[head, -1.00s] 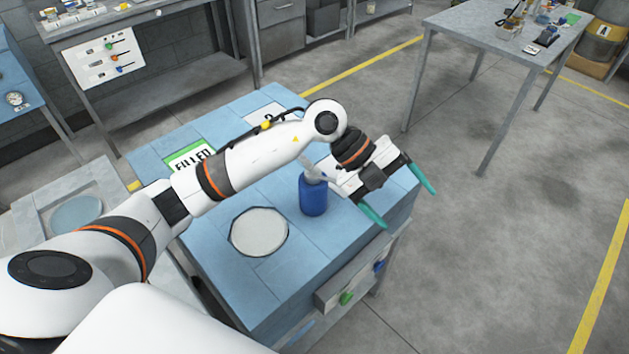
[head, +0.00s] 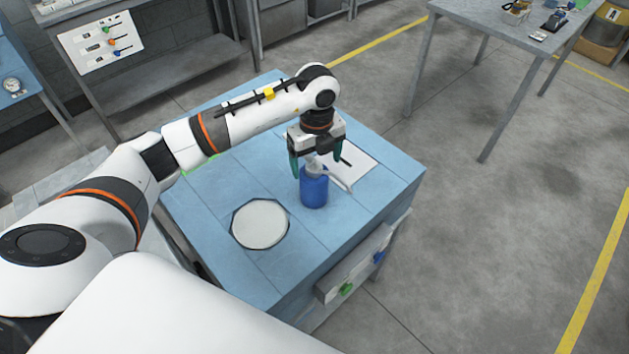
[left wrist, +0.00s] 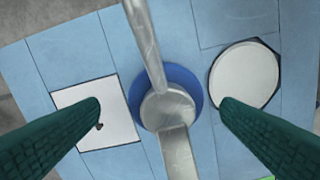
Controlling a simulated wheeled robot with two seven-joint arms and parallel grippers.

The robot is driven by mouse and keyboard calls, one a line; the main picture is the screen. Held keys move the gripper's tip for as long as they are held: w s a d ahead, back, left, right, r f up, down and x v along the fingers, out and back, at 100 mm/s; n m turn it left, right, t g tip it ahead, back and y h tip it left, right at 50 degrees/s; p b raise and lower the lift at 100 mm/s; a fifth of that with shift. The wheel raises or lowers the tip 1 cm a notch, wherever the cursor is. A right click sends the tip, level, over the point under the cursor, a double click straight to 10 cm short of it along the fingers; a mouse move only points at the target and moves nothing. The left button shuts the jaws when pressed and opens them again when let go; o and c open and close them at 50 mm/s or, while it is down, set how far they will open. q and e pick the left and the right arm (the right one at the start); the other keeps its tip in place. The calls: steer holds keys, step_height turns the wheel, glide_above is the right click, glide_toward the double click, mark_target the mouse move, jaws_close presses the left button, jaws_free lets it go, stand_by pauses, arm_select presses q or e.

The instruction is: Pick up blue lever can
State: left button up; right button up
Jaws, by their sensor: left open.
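The blue lever can (head: 314,190) stands upright on the light blue bench top, with a grey metal top and a spout or lever sticking out to the right. In the left wrist view the can (left wrist: 186,82) is seen from above, its grey top and lever crossing the middle. My left gripper (head: 316,165) points down over the can from behind it, open, with green fingers. In the wrist view the fingers (left wrist: 160,108) lie on either side of the can's top, with clear gaps. My right gripper is not in view.
A round white plate (head: 260,224) is set in the bench top (head: 225,195) left of the can. A white square label (head: 358,160) lies behind the can to the right. A grey table (head: 470,22) stands at the back right, with open floor before it.

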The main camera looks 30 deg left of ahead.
mark_target(314, 175)
arm_select(q)
steer(key=f, duration=0.1)
steer(key=f+p, duration=0.1)
steer(key=f, duration=0.1)
steer(key=f+p, duration=0.1)
steer(key=shift+s+a+f, duration=0.15)
steer(key=shift+s+f, duration=0.05)
steer(key=shift+s, duration=0.15)
steer(key=shift+f, duration=0.3)
steer(key=shift+c, duration=0.6)
steer(key=shift+w, duration=0.1)
steer(key=c, duration=1.2)
